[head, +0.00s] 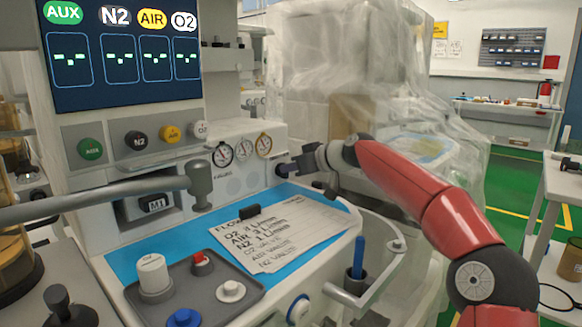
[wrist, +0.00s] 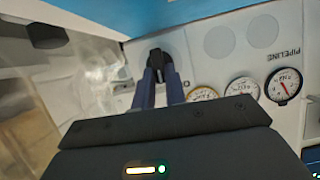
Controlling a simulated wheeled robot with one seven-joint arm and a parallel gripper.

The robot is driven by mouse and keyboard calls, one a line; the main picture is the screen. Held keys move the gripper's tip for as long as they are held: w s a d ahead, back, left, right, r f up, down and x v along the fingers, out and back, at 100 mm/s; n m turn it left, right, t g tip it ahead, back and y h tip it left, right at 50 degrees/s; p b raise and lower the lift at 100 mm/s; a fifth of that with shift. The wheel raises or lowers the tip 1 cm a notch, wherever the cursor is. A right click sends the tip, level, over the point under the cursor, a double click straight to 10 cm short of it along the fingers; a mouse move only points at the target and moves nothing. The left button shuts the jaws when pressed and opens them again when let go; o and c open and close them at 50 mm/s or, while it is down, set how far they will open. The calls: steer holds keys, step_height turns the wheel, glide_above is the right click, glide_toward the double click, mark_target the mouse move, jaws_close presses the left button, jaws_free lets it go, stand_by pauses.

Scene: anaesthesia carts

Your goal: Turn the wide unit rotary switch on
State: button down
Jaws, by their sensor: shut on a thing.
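The wide unit is the white anaesthesia cart (head: 232,183) with round gauges on its front panel. A small black rotary switch (wrist: 155,58) sits on that panel, to the right of the gauges in the head view. My gripper (head: 284,171) reaches it from the right. In the wrist view my gripper's two dark blue fingers (wrist: 161,78) are closed around the switch, one on each side. In the head view the switch is mostly hidden by the fingers. Its on or off marking cannot be read.
Pressure gauges (head: 221,153) lie left of my gripper. A blue work surface (head: 195,222) with a paper sheet (head: 285,240) and a grey tray (head: 200,283) is below. A plastic-covered machine (head: 355,50) stands close behind my arm. A curved rail (head: 388,272) is in front.

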steer(key=m, duration=0.1)
steer(key=m+g+y, duration=0.2)
steer(key=m, duration=0.1)
steer(key=shift+w+d+f, duration=0.1)
steer(key=shift+w+d, duration=0.2)
steer(key=shift+w, duration=0.1)
stand_by(0.4)
steer(key=c, duration=1.4)
jaws_free()
steer(key=shift+c, duration=0.2)
steer(key=b+v, duration=0.1)
steer(key=v, duration=0.6)
steer(key=shift+s+d, duration=0.15)
steer(key=shift+d, duration=0.25)
